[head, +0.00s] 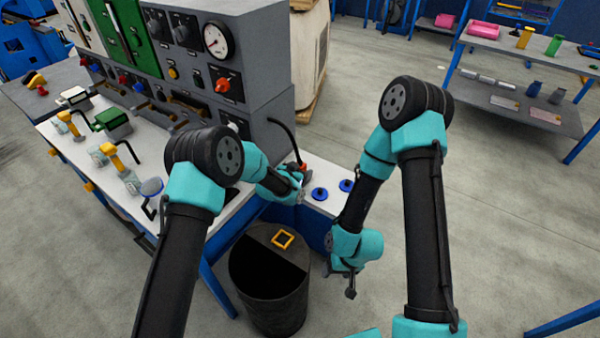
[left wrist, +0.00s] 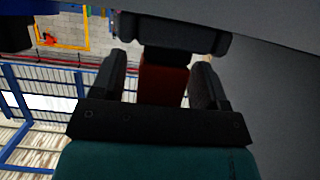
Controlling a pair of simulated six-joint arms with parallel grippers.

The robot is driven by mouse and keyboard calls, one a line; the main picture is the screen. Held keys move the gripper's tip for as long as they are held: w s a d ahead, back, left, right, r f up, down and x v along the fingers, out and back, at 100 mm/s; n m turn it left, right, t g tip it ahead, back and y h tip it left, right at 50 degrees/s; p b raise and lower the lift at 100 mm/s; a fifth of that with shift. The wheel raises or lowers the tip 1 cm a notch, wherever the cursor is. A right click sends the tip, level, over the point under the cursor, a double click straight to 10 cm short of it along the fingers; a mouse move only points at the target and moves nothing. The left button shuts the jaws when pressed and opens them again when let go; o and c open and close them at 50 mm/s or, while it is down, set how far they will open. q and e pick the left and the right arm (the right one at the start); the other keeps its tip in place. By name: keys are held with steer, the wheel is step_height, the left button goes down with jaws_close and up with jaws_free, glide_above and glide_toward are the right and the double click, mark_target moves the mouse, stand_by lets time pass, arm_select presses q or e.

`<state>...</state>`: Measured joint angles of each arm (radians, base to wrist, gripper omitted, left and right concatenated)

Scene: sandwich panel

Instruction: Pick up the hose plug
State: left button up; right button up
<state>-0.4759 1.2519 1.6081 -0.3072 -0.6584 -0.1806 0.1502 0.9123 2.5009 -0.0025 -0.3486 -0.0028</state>
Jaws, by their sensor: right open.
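The hose plug (head: 303,168) shows as a small orange-red piece at the end of a black hose, at the right end of the panel bench. My left gripper (head: 297,195) is at it and hides part of it. In the left wrist view a red body (left wrist: 164,82) with a dark top lies between the two fingers of my left gripper (left wrist: 160,78). Whether both fingers press on it I cannot tell. My right gripper (head: 347,278) is open and empty, pointing down beside the bin, away from the plug.
Two blue round sockets (head: 320,194) sit on the white bench top right of the plug. A dark bin (head: 268,300) stands on the floor below. The grey panel (head: 262,70) rises behind and left.

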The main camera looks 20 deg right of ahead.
mark_target(301, 163)
arm_select(q)
steer(key=c, duration=1)
steer(key=shift+o, duration=0.2)
steer(key=shift+r, duration=0.1)
steer(key=shift+r, duration=0.6)
step_height(301, 163, up, 2)
steer(key=shift+r, duration=0.15)
steer(key=s+a+r, duration=0.1)
steer(key=s+a, duration=0.3)
steer(key=s, duration=1.1)
steer(key=shift+s+a+r, duration=0.15)
steer(key=shift+s+a, duration=0.05)
